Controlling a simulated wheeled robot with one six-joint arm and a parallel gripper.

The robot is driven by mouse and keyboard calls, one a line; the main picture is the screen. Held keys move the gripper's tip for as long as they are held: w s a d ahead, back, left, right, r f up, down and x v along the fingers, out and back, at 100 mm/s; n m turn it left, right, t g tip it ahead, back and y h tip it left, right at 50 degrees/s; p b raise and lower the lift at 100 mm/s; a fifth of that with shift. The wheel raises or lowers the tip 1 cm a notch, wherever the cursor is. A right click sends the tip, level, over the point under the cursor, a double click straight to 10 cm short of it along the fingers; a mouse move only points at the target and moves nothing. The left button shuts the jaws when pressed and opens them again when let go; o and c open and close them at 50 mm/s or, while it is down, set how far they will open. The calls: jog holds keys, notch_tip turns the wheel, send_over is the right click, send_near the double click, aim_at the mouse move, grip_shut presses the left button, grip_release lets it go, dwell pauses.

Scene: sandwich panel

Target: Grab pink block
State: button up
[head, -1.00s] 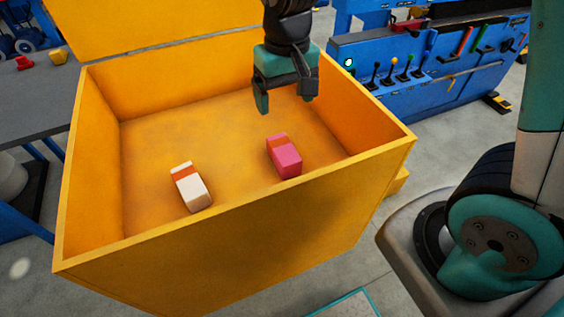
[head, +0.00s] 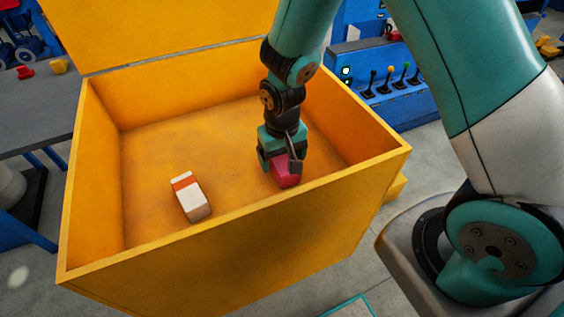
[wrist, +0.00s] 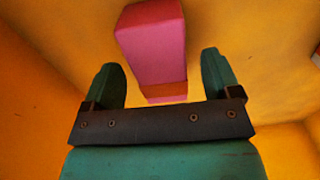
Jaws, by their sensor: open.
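The pink block (head: 286,178) lies on the floor of the yellow box (head: 240,228), toward its front right. It has an orange band near one end. My gripper (head: 281,165) is down inside the box, right at the block, and hides part of it. In the wrist view the block (wrist: 152,48) stands between and beyond the two green fingers of my gripper (wrist: 160,80). The fingers are apart, with a gap on each side of the block. I cannot tell how deep the block sits between them.
A white block (head: 190,196) with an orange band lies to the left in the box. The box walls rise around both blocks, and its lid (head: 150,25) stands open at the back. A grey table (head: 40,110) is at left. Blue equipment with levers (head: 385,80) stands behind right.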

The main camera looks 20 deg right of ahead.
aim_at(282, 158)
jog(key=shift+w+f, duration=0.1)
jog(key=shift+f, duration=1.45)
jog(key=c, duration=1.1)
jog(key=shift+c, duration=0.2)
jog(key=shift+r, duration=0.1)
